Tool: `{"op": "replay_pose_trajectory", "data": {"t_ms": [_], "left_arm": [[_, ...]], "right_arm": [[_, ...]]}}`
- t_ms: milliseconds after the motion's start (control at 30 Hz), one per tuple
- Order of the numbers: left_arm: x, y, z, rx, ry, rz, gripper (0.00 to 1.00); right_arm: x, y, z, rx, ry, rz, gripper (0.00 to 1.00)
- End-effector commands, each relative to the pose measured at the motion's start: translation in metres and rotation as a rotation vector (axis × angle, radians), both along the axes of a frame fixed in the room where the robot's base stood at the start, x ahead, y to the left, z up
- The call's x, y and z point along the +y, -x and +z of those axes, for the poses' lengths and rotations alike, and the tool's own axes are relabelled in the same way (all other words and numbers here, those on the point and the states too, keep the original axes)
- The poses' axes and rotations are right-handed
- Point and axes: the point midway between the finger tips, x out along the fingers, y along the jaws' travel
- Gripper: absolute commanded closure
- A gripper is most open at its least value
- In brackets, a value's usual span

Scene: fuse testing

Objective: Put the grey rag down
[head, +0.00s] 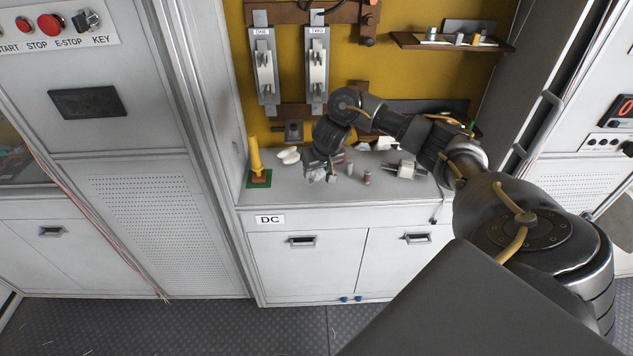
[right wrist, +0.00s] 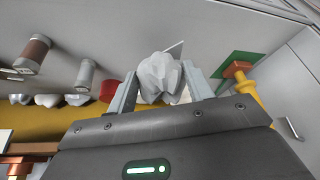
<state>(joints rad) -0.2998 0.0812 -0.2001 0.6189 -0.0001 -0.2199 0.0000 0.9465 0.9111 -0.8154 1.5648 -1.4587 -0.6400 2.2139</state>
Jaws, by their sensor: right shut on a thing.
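My right gripper (head: 318,176) is low over the grey worktop of the DC cabinet. In the right wrist view its two fingers (right wrist: 160,88) stand either side of a crumpled light grey rag (right wrist: 159,76) and are shut on it. The rag also shows in the head view (head: 316,173) below the gripper, partly hidden by it. I cannot tell whether the rag touches the worktop (head: 300,200). My left gripper is not in view.
A yellow post on a green base (head: 258,172) stands left of the gripper, with a white lump (head: 288,155) between them. Small cylinders (head: 367,177) and a metal fuse holder (head: 405,168) stand to the right. The worktop's front strip is clear.

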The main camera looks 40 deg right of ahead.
Motion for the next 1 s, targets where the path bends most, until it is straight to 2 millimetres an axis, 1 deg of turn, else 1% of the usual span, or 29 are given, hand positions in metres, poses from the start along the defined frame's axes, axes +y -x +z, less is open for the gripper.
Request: {"op": "replay_pose_trajectory", "data": {"t_ms": [33, 267, 400, 500, 600, 833, 967, 1000], "left_arm": [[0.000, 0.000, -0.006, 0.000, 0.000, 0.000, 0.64], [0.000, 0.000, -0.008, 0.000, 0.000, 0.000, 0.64], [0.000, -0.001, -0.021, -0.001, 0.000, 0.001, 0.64], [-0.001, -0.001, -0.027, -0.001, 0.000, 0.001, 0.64], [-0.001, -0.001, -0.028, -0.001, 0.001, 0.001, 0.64], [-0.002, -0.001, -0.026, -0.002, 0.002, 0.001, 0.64], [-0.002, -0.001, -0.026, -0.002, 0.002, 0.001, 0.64], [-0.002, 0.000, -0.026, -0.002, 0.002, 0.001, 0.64]], "right_arm": [[-0.001, -0.003, -0.006, -0.001, -0.002, -0.002, 0.67], [-0.003, -0.007, -0.009, -0.001, -0.001, 0.000, 0.67], [-0.005, -0.010, -0.030, 0.002, -0.003, 0.000, 0.67], [-0.005, -0.010, -0.042, 0.001, -0.002, 0.001, 0.67], [-0.006, -0.011, -0.045, -0.001, -0.001, 0.000, 0.67], [-0.006, -0.011, -0.043, -0.002, 0.001, 0.001, 0.67], [-0.006, -0.010, -0.046, 0.000, 0.001, 0.002, 0.67], [-0.006, -0.010, -0.047, 0.000, 0.001, 0.002, 0.47]]}}
